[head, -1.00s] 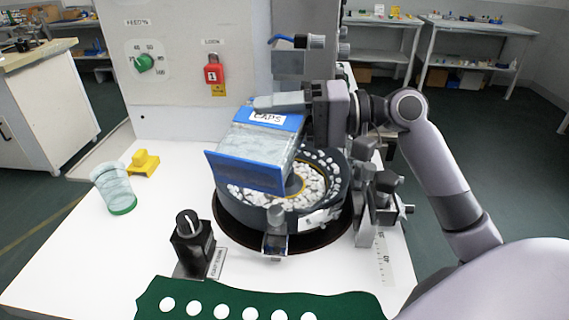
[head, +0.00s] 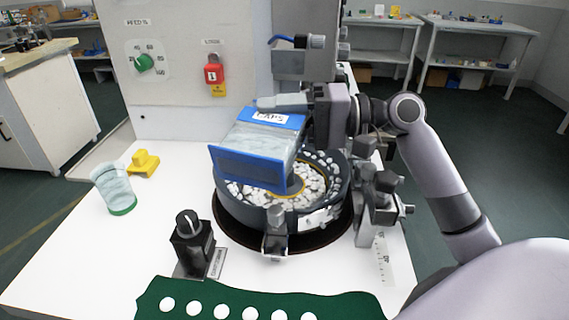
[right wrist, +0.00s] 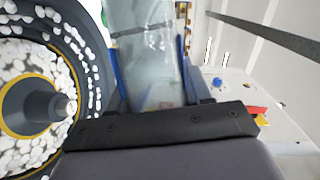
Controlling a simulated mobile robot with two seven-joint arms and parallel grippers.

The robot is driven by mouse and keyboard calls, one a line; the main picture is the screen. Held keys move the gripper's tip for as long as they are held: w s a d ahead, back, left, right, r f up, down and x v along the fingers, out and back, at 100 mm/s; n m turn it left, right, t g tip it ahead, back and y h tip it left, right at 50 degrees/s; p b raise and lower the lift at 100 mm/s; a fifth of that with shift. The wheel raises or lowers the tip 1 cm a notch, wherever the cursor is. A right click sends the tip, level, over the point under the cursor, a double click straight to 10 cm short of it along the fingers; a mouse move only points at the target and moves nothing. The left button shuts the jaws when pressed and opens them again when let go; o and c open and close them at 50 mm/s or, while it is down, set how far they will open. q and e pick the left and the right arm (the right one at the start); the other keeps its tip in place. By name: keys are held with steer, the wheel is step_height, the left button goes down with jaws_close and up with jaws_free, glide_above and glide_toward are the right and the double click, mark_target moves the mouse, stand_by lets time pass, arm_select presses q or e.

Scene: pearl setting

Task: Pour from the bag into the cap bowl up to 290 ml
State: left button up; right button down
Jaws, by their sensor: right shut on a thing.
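The bag (head: 262,143) is translucent with blue edges and a label reading CAPS. It is tilted over the cap bowl (head: 229,206), its wide blue-edged end toward the lower left. My right gripper (head: 285,104) is shut on the bag's upper blue edge. The bag also shows in the right wrist view (right wrist: 147,55), beside the bowl (right wrist: 88,25). The bowl is round and dark, with many white caps on its floor and spiral track. The bag hides part of the bowl's left and back. No falling caps can be made out. My left gripper is not in view.
A clear cup with a green base (head: 114,190) and a yellow piece (head: 144,163) stand at left. A black knob box (head: 190,245) is in front of the bowl. Metal fixtures (head: 377,195) stand close at the bowl's right. A green mat (head: 180,307) lies at the front edge.

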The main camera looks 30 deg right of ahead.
steer(key=shift+w+d+f+m+y, duration=0.15)
steer(key=shift+f+m+y, duration=0.15)
steer(key=shift+f+m, duration=0.45)
stand_by(1.2)
steer(key=shift+w+d+r+m+t+y, duration=0.1)
steer(key=shift+m+t+y, duration=0.1)
steer(key=shift+m, duration=0.4)
steer(key=shift+s+d+r+m+t+y, duration=0.1)
steer(key=shift+m+t+y, duration=0.1)
steer(key=shift+m, duration=0.35)
steer(key=shift+w+r+m+t+y, duration=0.1)
steer(key=shift+m+t, duration=0.1)
steer(key=shift+m, duration=0.4)
stand_by(2.6)
steer(key=shift+r+m, duration=0.25)
steer(key=shift+m, duration=0.05)
stand_by(1.1)
steer(key=shift+f, duration=0.15)
steer(key=n, duration=0.2)
steer(key=n+g+h, duration=0.1)
steer(key=n, duration=0.1)
steer(key=shift+a+f, duration=0.25)
steer(key=shift+f, duration=0.05)
steer(key=shift+s+r, duration=0.1)
steer(key=shift+s, duration=0.1)
